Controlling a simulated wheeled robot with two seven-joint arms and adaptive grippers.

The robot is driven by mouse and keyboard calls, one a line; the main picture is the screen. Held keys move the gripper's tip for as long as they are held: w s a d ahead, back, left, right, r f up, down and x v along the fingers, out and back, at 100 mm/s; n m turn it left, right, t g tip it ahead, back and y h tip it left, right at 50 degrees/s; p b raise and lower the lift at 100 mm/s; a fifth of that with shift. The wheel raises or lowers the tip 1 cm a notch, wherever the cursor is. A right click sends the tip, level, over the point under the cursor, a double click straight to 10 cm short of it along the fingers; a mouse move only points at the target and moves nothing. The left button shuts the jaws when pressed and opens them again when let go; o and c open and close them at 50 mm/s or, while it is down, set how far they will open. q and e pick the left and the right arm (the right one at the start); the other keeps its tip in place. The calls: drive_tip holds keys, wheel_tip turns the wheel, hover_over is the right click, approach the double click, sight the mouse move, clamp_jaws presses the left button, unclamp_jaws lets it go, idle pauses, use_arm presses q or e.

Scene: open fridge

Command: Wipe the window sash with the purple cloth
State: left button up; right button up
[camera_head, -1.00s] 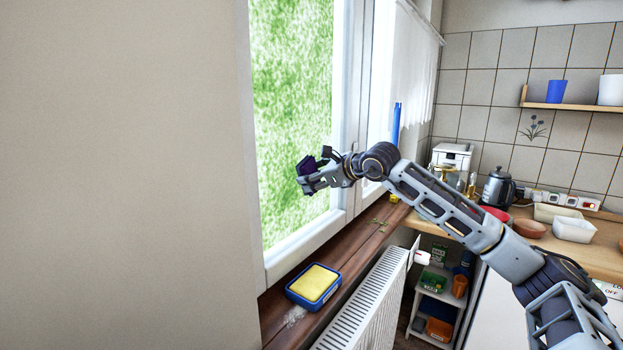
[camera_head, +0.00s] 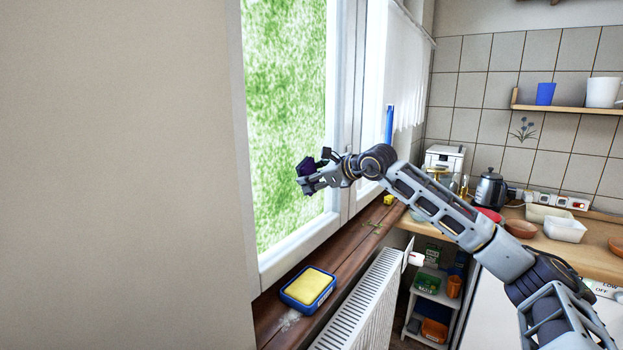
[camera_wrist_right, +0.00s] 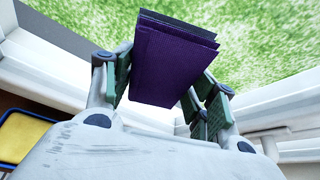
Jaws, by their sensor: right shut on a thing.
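The purple cloth (camera_wrist_right: 168,62) is a folded dark purple pad between the green-padded fingers of my right gripper (camera_wrist_right: 165,95) in the right wrist view. In the head view my right gripper (camera_head: 318,172) holds the cloth (camera_head: 306,166) in front of the left window pane. The window sash (camera_head: 338,120) is the white frame right of that pane, and its white bars also show in the right wrist view (camera_wrist_right: 265,108). I cannot tell whether the cloth touches the glass or sash. My left gripper is not in view.
A yellow sponge in a blue tray (camera_head: 308,288) lies on the brown windowsill (camera_head: 345,258), beside a white smudge (camera_head: 290,319). A white radiator (camera_head: 362,302) stands below. A blue upright object (camera_head: 389,125) is by the right pane. A kettle (camera_head: 489,188) and bowls stand on the counter.

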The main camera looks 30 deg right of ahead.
sight(316, 182)
drive_tip(key=shift+w+d, duration=0.25)
drive_tip(key=shift+d, duration=0.25)
drive_tip(key=shift+w+d, duration=0.2)
drive_tip(key=shift+d, duration=0.25)
drive_tip(key=shift+f+b, duration=0.8)
drive_tip(key=shift+f, duration=0.3)
drive_tip(key=shift+a, duration=0.1)
drive_tip(key=shift+s+a+b, duration=0.2)
drive_tip(key=shift+s+a, duration=0.1)
drive_tip(key=shift+a, duration=0.35)
drive_tip(key=shift+s+a+b, duration=0.15)
drive_tip(key=shift+s+a, duration=0.1)
drive_tip(key=shift+a, duration=0.4)
drive_tip(key=shift+s+a, duration=0.1)
drive_tip(key=shift+a, duration=0.05)
drive_tip(key=shift+s+a+r+b, duration=0.1)
drive_tip(key=shift+s+a+b, duration=0.2)
drive_tip(key=shift+a, duration=0.35)
drive_tip(key=shift+s+a+b, duration=0.25)
drive_tip(key=shift+a, duration=0.35)
